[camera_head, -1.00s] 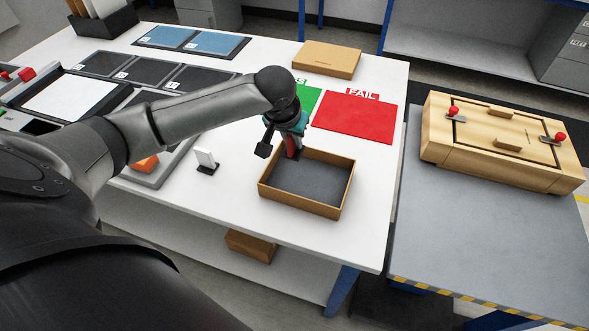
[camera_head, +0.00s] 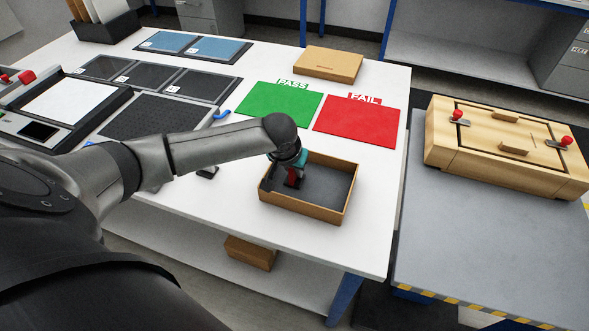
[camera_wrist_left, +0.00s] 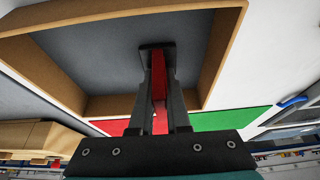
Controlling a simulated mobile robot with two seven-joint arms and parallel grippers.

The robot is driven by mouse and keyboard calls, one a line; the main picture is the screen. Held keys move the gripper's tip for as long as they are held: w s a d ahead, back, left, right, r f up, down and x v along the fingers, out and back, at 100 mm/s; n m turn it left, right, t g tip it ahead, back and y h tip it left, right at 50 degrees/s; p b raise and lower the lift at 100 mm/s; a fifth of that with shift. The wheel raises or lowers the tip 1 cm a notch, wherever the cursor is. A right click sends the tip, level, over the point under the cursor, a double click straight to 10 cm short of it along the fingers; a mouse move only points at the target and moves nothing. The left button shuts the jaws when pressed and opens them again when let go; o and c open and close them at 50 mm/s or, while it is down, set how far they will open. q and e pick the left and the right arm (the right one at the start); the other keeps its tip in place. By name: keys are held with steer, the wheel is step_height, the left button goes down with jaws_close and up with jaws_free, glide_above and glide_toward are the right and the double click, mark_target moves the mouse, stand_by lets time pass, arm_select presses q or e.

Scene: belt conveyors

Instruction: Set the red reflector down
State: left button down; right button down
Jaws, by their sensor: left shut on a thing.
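The red reflector (camera_head: 292,177) is held between the fingers of my left gripper (camera_head: 293,181), inside the open cardboard-coloured tray (camera_head: 347,200), near its left side. In the left wrist view, the red reflector (camera_wrist_left: 158,78) shows as a narrow strip between the two dark fingers of the left gripper (camera_wrist_left: 157,60). The fingers point down at the tray's grey floor, with the tray walls (camera_wrist_left: 205,60) around them. I cannot tell whether the reflector touches the floor. My right gripper is not in view.
A green PASS mat (camera_head: 279,104) and a red FAIL mat (camera_head: 357,122) lie behind the tray. A closed cardboard box (camera_head: 327,64) sits at the back. Dark trays (camera_head: 165,115) fill the left. A wooden fixture (camera_head: 508,148) stands on the right table.

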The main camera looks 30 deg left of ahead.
arm_select(q)
steer(key=c, duration=0.9)
jaws_free()
steer(key=shift+f, duration=0.1)
steer(key=shift+r, duration=0.2)
steer(key=p+v, duration=0.3)
steer(key=v, duration=0.9)
steer(key=shift+f, duration=0.1)
